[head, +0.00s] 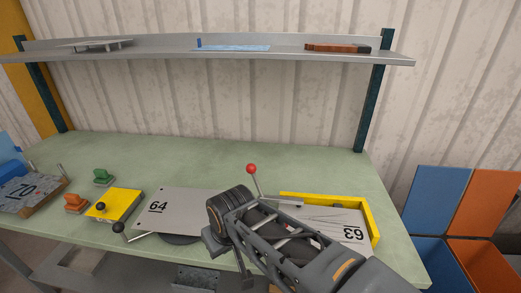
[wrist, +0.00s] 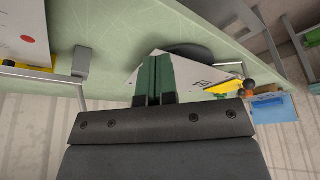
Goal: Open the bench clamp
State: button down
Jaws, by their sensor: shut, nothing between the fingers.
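A lever with a red ball knob (head: 252,168) stands nearly upright behind my arm, beside a yellow corner stop (head: 372,222). It looks like the bench clamp's handle; my arm hides its base. I see no contact with the lever.
Sheet 64 (head: 178,208) lies left of my arm on the green bench (head: 320,165). A yellow block with a black knob (head: 112,204), green (head: 103,177) and orange (head: 76,203) pieces sit further left. A shelf (head: 220,54) spans above. Blue and orange bins (head: 440,255) stand right.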

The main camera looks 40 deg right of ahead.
jog(key=shift+a+r, duration=0.1)
jog(key=shift+a, duration=0.05)
jog(key=w+d+r+m+g+p, duration=0.15)
jog(key=w+d+r+m, duration=0.25)
jog(key=w+d+r, duration=0.5)
jog(key=d+r+m+y, duration=0.1)
jog(key=d+r, duration=0.3)
jog(key=d, duration=0.5)
jog(key=d+r+m+y, duration=0.2)
jog(key=d+r, duration=0.2)
jog(key=d, duration=0.5)
jog(key=shift+r, duration=0.25)
jog(key=shift+w+g, duration=0.1)
jog(key=shift+g, duration=0.15)
